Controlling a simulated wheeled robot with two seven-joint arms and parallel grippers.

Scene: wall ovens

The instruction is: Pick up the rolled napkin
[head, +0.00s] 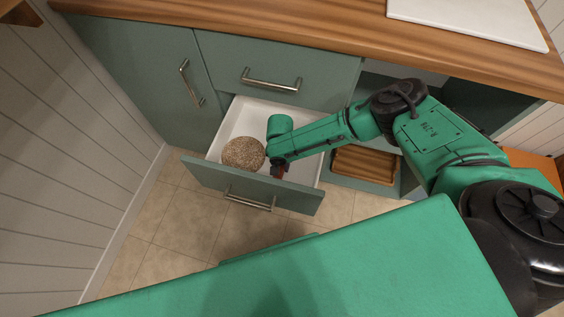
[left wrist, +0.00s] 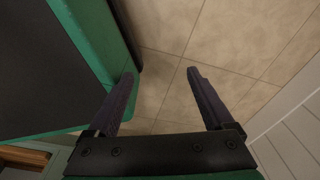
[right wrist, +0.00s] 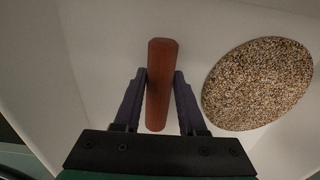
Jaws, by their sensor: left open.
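The rolled napkin is a reddish-brown cylinder (right wrist: 160,88) inside the white open drawer (head: 313,170). In the right wrist view it lies lengthwise between the two fingers of my right gripper (right wrist: 160,73), with a finger against each side. In the head view only a small dark red bit of the napkin (head: 277,171) shows below my right gripper (head: 275,163). The wrist hides the rest. My left gripper (left wrist: 160,75) is open and empty above the tiled floor, in the left wrist view.
A round speckled brown object (head: 243,154) sits in the drawer beside the napkin; it also shows in the right wrist view (right wrist: 258,84). The drawer front (head: 255,186) and side walls surround the right gripper. A wooden tray (head: 366,166) sits on the open shelf to the right.

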